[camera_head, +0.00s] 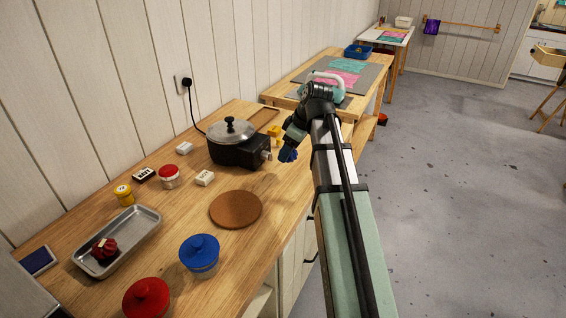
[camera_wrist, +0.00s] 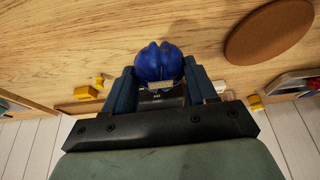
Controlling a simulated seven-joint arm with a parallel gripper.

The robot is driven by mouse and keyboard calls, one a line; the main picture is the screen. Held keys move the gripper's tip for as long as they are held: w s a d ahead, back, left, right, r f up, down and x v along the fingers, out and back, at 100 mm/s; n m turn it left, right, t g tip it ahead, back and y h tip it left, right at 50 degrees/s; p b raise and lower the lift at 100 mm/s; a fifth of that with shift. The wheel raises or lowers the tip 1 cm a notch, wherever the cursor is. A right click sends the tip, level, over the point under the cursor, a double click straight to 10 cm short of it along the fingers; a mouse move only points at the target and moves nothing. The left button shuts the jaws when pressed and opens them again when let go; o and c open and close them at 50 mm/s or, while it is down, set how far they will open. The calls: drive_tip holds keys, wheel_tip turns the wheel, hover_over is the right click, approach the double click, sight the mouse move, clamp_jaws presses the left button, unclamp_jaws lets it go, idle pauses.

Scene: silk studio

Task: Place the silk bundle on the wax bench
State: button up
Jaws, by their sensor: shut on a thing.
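My gripper (camera_head: 288,148) is shut on a blue silk bundle (camera_head: 289,157), seen small in the head view beside the front edge of the wooden bench with the wax pot (camera_head: 170,245). In the wrist view the rounded, pleated bundle (camera_wrist: 158,62) sits between both fingers with a pale tag on it. The bench top (camera_wrist: 75,50) fills the area behind it. I cannot tell the gap between bundle and bench. A dark red bundle (camera_head: 104,248) lies in a metal tray (camera_head: 140,222) on the bench.
A lidded pot (camera_head: 236,151) on a black heater stands near the gripper. A round cork mat (camera_head: 236,209), blue-lidded jar (camera_head: 200,255), red-lidded jar (camera_head: 147,298) and small blocks (camera_head: 205,178) stand on the bench. Bare wood lies between mat and heater. Another table (camera_head: 345,60) is behind.

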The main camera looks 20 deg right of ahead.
sight(296, 154)
drive_tip(key=shift+f, duration=3.55)
drive_tip(key=shift+f, duration=0.15)
drive_tip(key=o, duration=1)
drive_tip(key=shift+o, duration=0.2)
drive_tip(key=v, duration=1.2)
